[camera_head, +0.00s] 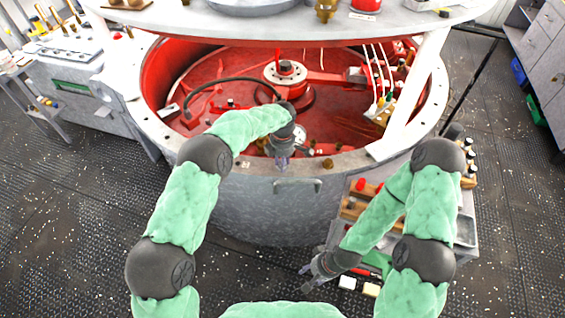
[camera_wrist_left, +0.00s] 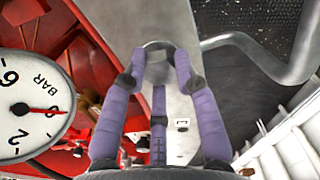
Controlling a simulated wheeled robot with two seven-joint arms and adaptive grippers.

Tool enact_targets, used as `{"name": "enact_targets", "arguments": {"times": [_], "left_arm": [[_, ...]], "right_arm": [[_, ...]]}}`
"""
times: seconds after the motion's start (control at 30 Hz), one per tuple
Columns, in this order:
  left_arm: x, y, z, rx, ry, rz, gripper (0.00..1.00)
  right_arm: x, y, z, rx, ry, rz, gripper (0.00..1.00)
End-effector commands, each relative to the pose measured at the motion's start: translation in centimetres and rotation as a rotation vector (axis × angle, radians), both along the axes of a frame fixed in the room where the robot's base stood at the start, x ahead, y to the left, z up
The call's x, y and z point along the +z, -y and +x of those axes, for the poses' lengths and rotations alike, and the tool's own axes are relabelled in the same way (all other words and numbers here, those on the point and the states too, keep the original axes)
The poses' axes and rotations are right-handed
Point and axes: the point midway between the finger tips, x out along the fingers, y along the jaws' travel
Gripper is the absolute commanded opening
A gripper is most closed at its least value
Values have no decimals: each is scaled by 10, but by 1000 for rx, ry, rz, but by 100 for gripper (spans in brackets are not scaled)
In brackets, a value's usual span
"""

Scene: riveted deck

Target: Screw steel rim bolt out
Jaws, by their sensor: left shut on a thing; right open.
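My left gripper (camera_head: 283,161) is at the near rim (camera_head: 345,163) of the large steel drum, pointing down. In the left wrist view its purple fingers (camera_wrist_left: 160,66) are closed around a grey steel piece, which appears to be the steel rim bolt (camera_wrist_left: 157,74). The fingers hide part of it, and I cannot tell how far it sits in the rim. In the head view the arm and gripper hide the bolt. My right gripper (camera_head: 318,273) is open and empty, low beside the tool cart, clear of the drum.
The drum's red interior (camera_head: 330,115) holds a central hub (camera_head: 285,72), hoses and fittings. A pressure gauge (camera_wrist_left: 35,108) is close beside the left gripper. A handle (camera_head: 298,184) sticks out from the drum's front. The tool cart (camera_head: 465,228) stands at the right. Deck at left is clear.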

Motion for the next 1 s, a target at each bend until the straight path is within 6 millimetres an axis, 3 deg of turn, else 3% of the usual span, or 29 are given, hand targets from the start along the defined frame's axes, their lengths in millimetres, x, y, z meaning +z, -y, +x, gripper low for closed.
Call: {"name": "enact_targets", "arguments": {"times": [0.03, 0.6, 1.0], "left_arm": [[-9, 1, -6, 39, -18, 4, 0], [-9, 1, -5, 559, -15, 7, 0], [-9, 1, -5, 778, -14, 7, 0]], "right_arm": [[-1, 0, 0, 0, 0, 0, 47], [-7, 0, 0, 0, 0, 0, 47], [-9, 0, 0, 0, 0, 0, 47]]}}
